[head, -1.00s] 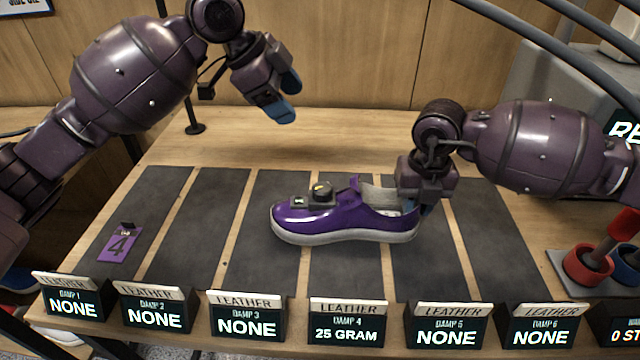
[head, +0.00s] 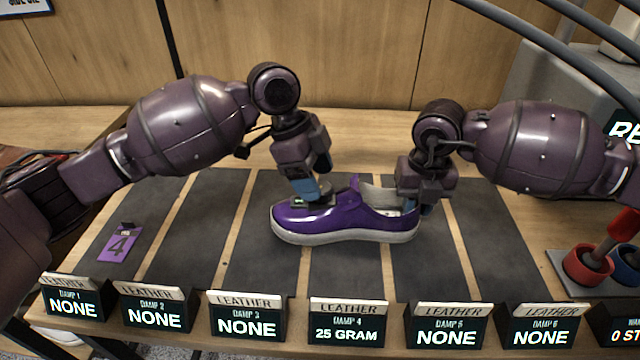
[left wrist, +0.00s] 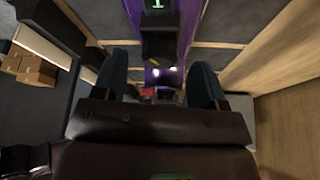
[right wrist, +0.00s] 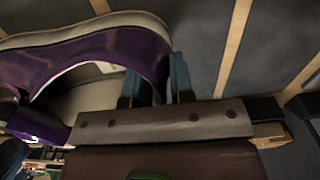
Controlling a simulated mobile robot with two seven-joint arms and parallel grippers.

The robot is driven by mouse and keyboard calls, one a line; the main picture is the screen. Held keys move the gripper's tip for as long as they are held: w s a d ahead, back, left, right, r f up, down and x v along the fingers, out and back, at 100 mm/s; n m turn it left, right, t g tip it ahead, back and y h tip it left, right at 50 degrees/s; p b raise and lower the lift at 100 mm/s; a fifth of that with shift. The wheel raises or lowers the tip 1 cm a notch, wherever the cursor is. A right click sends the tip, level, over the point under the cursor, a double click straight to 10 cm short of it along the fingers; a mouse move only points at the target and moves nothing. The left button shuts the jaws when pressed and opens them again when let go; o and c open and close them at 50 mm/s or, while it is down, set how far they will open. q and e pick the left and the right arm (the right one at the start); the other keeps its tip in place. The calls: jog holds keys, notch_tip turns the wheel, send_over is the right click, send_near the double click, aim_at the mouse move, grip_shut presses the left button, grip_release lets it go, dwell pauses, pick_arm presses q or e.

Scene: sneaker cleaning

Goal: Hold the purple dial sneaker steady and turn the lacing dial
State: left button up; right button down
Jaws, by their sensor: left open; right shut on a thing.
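The purple sneaker (head: 350,221) with a pale sole lies on the dark mats in the head view, toe to the left. My right gripper (head: 427,204) is shut on its heel; the right wrist view shows the blue fingers (right wrist: 155,85) on either side of the heel collar of the sneaker (right wrist: 130,52). My left gripper (head: 308,190) is open and points down over the dial area on top of the toe. The lacing dial is mostly hidden by it in the head view. In the left wrist view, a dark block with the dial (left wrist: 158,45) shows between the open fingers (left wrist: 160,80); contact cannot be told.
Small signs stand along the front edge, one reading 25 GRAM (head: 348,335). A red ring holder (head: 588,265) stands at the right. The mats left of the sneaker are mostly clear.

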pick_arm(q)
jog(key=shift+x, duration=1.2)
jog(key=shift+c, duration=0.2)
jog(key=c, duration=0.9)
jog(key=shift+n, duration=0.4)
jog(key=n+t, duration=0.2)
jog(key=n, duration=0.2)
jog(key=shift+s+n, duration=0.1)
jog(key=shift+n, duration=0.2)
jog(key=n+t+y, duration=0.1)
jog(key=n+t, duration=0.1)
jog(key=n, duration=0.2)
jog(key=shift+n, duration=0.7)
